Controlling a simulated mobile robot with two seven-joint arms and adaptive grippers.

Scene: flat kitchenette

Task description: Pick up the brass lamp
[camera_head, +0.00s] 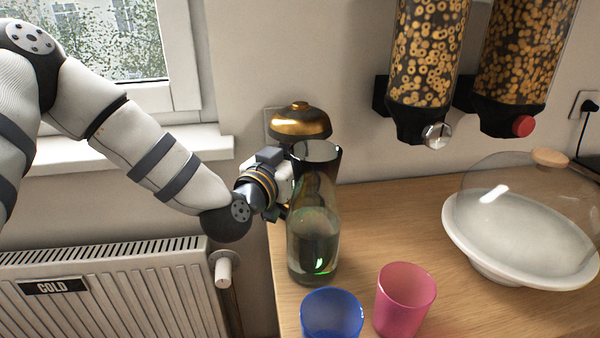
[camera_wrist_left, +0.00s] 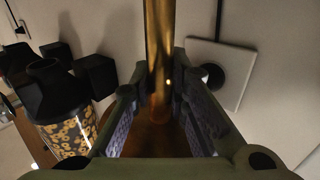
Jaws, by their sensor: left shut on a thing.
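The brass lamp (camera_head: 300,124) shows its domed shade in the head view, near the wall at the left end of the wooden counter. Its lower part is hidden behind a glass carafe and my gripper. My left gripper (camera_head: 284,190) is below the shade, partly hidden by the carafe. In the left wrist view, the lamp's brass stem (camera_wrist_left: 159,50) runs between the two fingers of the left gripper (camera_wrist_left: 160,105), which is shut on it. Whether the lamp's base touches the counter cannot be seen. My right gripper is in neither view.
The glass carafe (camera_head: 314,235) stands right in front of the lamp and gripper. A blue cup (camera_head: 332,315) and a pink cup (camera_head: 405,298) are nearer. A glass-domed white dish (camera_head: 480,240) stands right. Cereal dispensers (camera_head: 425,60) hang above. A radiator (camera_head: 120,290) is left.

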